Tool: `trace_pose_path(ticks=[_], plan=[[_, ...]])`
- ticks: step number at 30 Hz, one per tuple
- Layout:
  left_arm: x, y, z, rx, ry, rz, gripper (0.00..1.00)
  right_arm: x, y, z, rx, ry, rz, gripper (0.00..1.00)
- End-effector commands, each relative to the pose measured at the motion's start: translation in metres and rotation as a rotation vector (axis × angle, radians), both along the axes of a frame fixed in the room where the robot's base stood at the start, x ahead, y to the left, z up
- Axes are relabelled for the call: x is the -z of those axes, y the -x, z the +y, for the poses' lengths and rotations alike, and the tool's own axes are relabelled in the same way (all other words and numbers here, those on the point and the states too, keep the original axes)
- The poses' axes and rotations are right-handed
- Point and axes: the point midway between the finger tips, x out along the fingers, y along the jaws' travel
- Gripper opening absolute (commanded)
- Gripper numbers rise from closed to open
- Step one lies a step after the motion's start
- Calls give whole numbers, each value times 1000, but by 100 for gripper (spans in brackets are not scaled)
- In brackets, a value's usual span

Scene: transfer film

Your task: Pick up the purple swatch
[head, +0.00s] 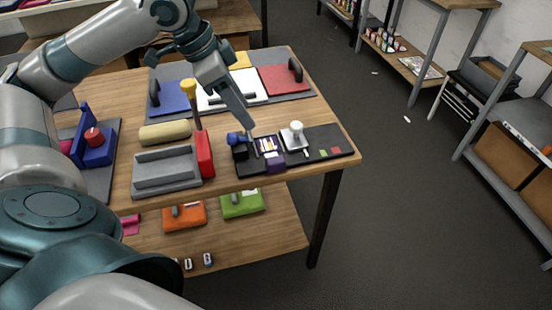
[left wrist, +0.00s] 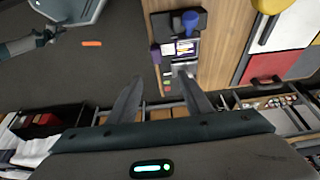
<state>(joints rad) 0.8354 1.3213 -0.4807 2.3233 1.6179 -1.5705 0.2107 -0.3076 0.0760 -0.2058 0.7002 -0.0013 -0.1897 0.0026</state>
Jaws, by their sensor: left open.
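A purple block-like piece (head: 275,163) sits at the front edge of a black tray (head: 318,139) on the wooden table. It also shows in the left wrist view (left wrist: 156,53). Small green (head: 323,152) and red (head: 336,150) squares lie on the tray's right part. I cannot tell a separate flat purple swatch among them. My left gripper (head: 250,126) is above the tray's left part, behind the purple piece. It is open and empty, with its fingers (left wrist: 160,80) spread in the wrist view. What seems my right gripper (left wrist: 50,36) is small at the wrist view's upper left.
A white-knobbed stamp (head: 294,135) and a dark blue knob (head: 236,138) stand on the tray. A red block (head: 205,153), a yellow-headed tool (head: 189,92) and a grey holder (head: 166,170) are left of it. Coloured handled boards (head: 283,79) lie behind.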

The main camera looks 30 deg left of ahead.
Motion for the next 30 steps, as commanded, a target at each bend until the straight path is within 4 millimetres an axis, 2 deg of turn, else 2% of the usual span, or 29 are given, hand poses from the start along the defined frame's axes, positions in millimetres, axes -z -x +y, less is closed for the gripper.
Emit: trace_pose_path(ticks=[8,13,23,30], plan=[[0,0,0,0,0,0,45,-1,0,0,0,0,1,46],[12,-4,-4,1,1,3,45,-1,3,-1,0,2,7,46],[62,-19,-18,2,2,4,45,-3,14,-4,1,9,34,46],[98,-30,-28,0,2,3,45,-3,36,-11,4,21,81,46]])
